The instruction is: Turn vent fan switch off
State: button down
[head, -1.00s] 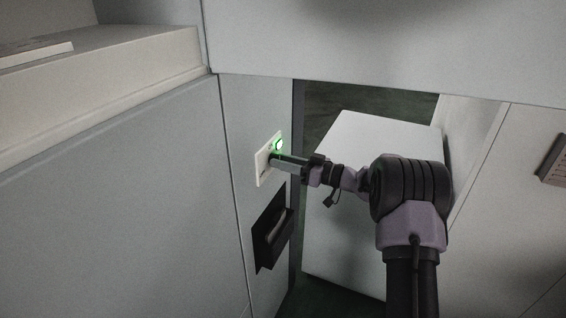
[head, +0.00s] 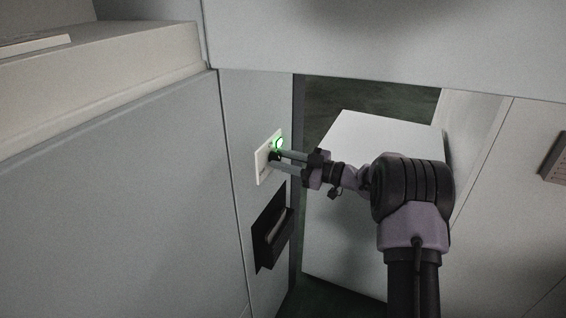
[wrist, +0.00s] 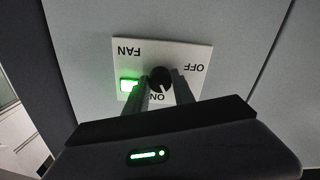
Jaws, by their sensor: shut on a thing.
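The fan switch is a white plate (head: 262,168) on the grey wall panel; it also shows in the wrist view (wrist: 190,60), upside down, with FAN, OFF and ON labels. A green light (wrist: 129,85) on it is lit, and this light also glows in the head view (head: 278,144). A round black knob (wrist: 159,75) sits between ON and OFF. My gripper (head: 274,159) reaches the plate from the right, and its fingers sit on either side of the knob in the wrist view (wrist: 162,84), shut on it. Which way the knob points is hard to tell.
A dark recessed handle (head: 272,240) is in the panel just below the switch. A large white box (head: 345,235) stands behind my arm on the right. A grey overhang (head: 380,40) is above. A ledge (head: 100,85) is at the upper left.

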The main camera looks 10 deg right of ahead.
jog(key=n+b, duration=0.3)
jog(key=n, duration=0.3)
jog(key=shift+f, duration=0.2)
jog(key=n+b, duration=0.3)
jog(key=n, duration=0.3)
jog(key=shift+r, duration=0.15)
jog(key=shift+b, duration=0.3)
jog(key=c, duration=1.1)
grip_release()
jog(key=shift+o, duration=0.2)
jog(key=shift+r, duration=0.1)
jog(key=p+v, duration=0.4)
jog(key=v, duration=1.3)
jog(key=shift+d+p, duration=0.2)
jog(key=shift+p, duration=0.2)
jog(key=shift+s, duration=0.1)
